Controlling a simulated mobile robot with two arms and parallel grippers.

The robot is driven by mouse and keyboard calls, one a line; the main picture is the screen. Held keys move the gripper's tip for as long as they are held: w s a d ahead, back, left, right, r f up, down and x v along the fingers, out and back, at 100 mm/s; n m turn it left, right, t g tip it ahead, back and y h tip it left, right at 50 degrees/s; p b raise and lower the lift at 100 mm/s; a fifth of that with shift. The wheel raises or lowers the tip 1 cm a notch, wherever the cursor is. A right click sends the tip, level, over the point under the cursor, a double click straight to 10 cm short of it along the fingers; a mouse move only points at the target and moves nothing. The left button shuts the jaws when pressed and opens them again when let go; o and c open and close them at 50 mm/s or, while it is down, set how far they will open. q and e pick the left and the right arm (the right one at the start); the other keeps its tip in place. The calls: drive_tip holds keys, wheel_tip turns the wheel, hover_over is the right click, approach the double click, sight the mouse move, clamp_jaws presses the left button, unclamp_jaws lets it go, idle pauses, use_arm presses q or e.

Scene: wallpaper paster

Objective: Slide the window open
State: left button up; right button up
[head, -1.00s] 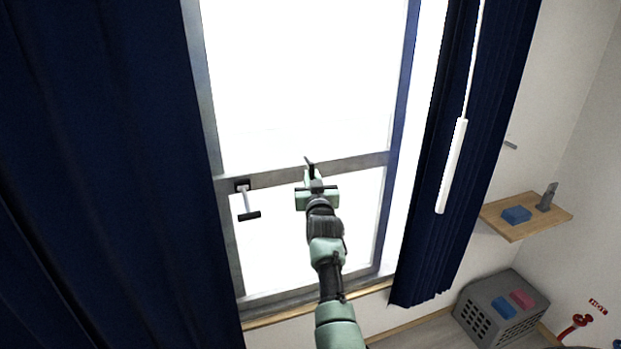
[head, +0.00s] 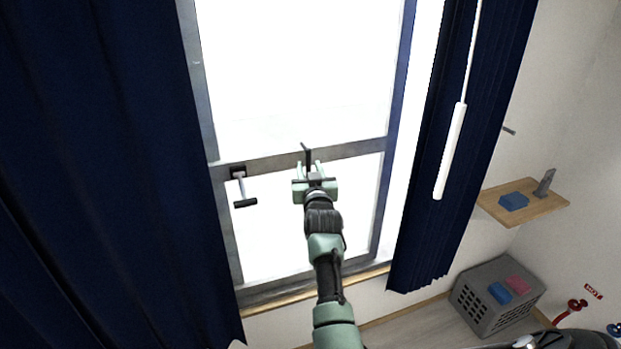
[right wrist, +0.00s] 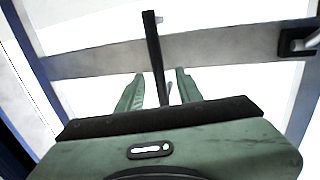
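The window (head: 355,149) has a grey frame with a rail across its middle, and bright white shows through its panes. A T-shaped handle (head: 244,203) with a light stem and dark grip sticks out from the left end of the rail. A second dark bar (head: 307,152) stands before the rail near its middle; it also shows in the right wrist view (right wrist: 152,42). My right gripper (head: 309,168) is in front of this bar. In the right wrist view its green fingers (right wrist: 160,84) are apart, with the bar's lower end between them. My left gripper is out of view.
Dark blue curtains hang at the left (head: 90,170) and right (head: 430,200) of the window. A white rod (head: 450,150) hangs before the right curtain. A wooden shelf (head: 545,208) and a grey crate (head: 480,315) stand at the right.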

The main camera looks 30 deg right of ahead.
drive_tip(key=b+v, duration=0.1)
drive_tip(key=v, duration=0.4)
drive_tip(key=shift+a, duration=0.1)
drive_tip(key=shift+f, duration=0.15)
